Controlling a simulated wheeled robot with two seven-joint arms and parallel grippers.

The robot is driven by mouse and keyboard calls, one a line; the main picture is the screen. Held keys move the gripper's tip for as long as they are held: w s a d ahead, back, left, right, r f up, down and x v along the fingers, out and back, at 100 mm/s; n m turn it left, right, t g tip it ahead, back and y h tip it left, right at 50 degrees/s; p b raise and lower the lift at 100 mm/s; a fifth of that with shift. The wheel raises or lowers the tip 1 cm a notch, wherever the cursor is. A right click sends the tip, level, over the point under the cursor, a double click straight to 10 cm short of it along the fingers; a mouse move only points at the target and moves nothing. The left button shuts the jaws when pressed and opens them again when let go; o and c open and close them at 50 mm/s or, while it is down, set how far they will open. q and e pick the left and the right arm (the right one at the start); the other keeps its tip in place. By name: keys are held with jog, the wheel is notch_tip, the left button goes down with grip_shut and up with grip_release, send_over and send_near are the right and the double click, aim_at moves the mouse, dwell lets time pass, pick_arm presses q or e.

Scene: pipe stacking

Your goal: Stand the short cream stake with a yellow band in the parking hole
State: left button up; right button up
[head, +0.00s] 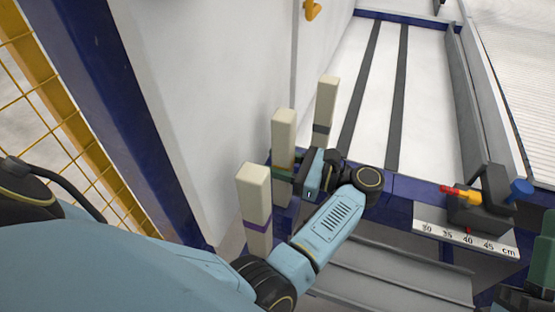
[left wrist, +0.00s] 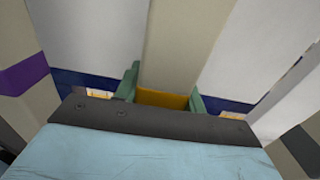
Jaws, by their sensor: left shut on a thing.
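The cream stake with the yellow band (left wrist: 162,98) stands upright between the green fingers of my left gripper (left wrist: 165,85). In the head view this stake (head: 283,130) is the middle one of three in a row, beside the white wall. My left gripper (head: 285,168) reaches it from the right and is shut on it low down. Its band shows only in the left wrist view; in the head view the fingers cover that part. The stake's foot is hidden. I cannot make out the parking hole. A dark green and black part at the lower right edge may be my right gripper.
A cream stake with a purple band (head: 257,220) stands nearer, close to my left forearm. A cream stake with a grey band (head: 326,105) stands just beyond. A scale marked in cm (head: 465,240) and a dark clamp-like block (head: 480,208) are at the right. A white bed with dark strips lies behind.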

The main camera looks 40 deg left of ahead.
pick_arm(q)
jog(key=o, duration=1.3)
jog(key=shift+r, duration=0.1)
